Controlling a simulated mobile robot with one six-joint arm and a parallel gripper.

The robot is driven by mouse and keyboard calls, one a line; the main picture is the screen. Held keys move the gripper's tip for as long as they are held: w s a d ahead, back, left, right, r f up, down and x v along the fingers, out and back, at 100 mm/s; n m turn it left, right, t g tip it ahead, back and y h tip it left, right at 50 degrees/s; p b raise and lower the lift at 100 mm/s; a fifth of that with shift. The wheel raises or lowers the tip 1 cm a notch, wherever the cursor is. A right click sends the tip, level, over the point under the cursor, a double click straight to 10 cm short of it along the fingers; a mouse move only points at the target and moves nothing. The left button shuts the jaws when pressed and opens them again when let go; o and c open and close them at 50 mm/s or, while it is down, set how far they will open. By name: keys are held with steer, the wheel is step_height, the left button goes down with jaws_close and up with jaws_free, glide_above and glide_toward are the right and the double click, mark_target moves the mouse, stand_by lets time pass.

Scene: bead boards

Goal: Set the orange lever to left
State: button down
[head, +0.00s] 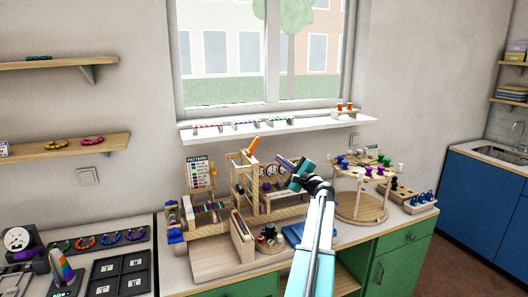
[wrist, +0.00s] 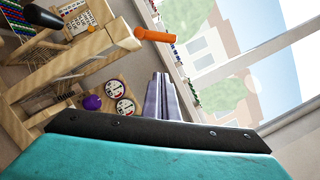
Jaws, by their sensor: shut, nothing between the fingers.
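The orange lever (head: 254,145) sticks up from the top of a wooden frame (head: 240,172) and leans a little to the right in the head view. In the wrist view the orange lever (wrist: 155,35) lies at the upper middle, on the end of a wooden post (wrist: 117,30). My gripper (head: 281,161) is to the right of the lever and slightly lower in the head view, apart from it. Its grey fingers (wrist: 160,85) are closed together with nothing between them. In the wrist view a gap shows between the fingertips and the lever.
Dials (head: 268,170) are on a panel behind my gripper. A round wooden stand with coloured knobs (head: 362,208) is to the right. A pattern card (head: 198,172) stands to the left. The window sill shelf (head: 290,125) is behind and above.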

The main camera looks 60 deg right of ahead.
mark_target(253, 146)
steer(key=shift+s+d, duration=0.15)
steer(key=shift+s, duration=0.05)
steer(key=w+r+p, duration=0.2)
steer(key=w+p, duration=0.1)
steer(key=w, duration=0.2)
steer(key=w+d+r+p, duration=0.1)
steer(key=w+p, duration=0.2)
steer(key=w, duration=0.2)
steer(key=shift+w+d+r, duration=0.25)
steer(key=shift+d+r, duration=0.05)
steer(key=shift+r, duration=0.1)
stand_by(0.4)
